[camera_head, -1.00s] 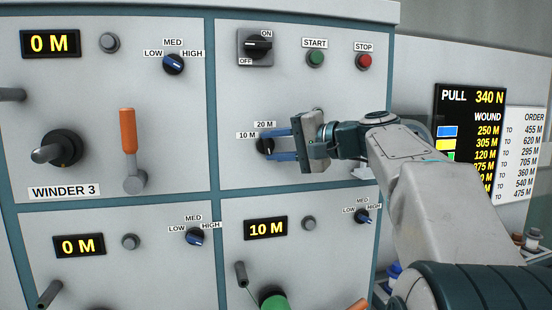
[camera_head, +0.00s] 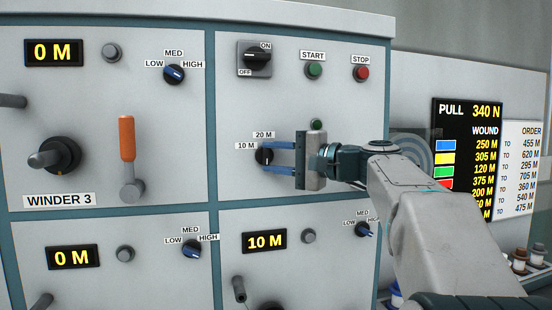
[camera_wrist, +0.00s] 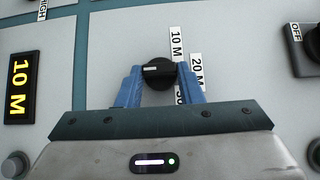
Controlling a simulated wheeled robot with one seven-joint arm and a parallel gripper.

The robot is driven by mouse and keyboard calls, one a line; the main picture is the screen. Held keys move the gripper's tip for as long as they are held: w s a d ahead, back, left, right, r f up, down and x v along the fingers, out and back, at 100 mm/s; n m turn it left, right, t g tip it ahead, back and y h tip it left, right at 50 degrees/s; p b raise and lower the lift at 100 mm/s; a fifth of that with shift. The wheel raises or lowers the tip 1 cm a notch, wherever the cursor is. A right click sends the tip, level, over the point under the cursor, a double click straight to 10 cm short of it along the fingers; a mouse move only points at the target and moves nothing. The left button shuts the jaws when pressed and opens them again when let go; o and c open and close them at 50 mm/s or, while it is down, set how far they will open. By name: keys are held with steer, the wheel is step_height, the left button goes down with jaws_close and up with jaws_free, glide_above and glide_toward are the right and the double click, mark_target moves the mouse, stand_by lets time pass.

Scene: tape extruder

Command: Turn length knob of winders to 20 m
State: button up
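The length knob (camera_head: 264,156) is a small black dial on the upper right panel, with a 10 M label (camera_head: 245,146) at its upper left and a 20 M label (camera_head: 264,135) above. In the wrist view the knob (camera_wrist: 159,74) shows a short white mark on its left part. The 20 M label (camera_wrist: 197,71) is right of it, and another label below is partly hidden by a finger. My gripper (camera_head: 275,157) comes from the right, its blue fingers above and below the knob. In the wrist view its fingertips (camera_wrist: 159,72) flank the knob closely; I cannot tell whether they press on it.
Above are an ON/OFF switch (camera_head: 257,58), a START button (camera_head: 314,70) and a STOP button (camera_head: 360,73). A green lamp (camera_head: 316,125) sits just above my gripper. Lower right is a 10 M display (camera_head: 265,242). An orange-handled lever (camera_head: 127,140) stands out at the left.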

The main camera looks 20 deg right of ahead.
steer(key=o, duration=0.4)
steer(key=shift+c, duration=0.2)
steer(key=b+v, duration=0.1)
steer(key=v, duration=1.3)
steer(key=shift+w, duration=0.1)
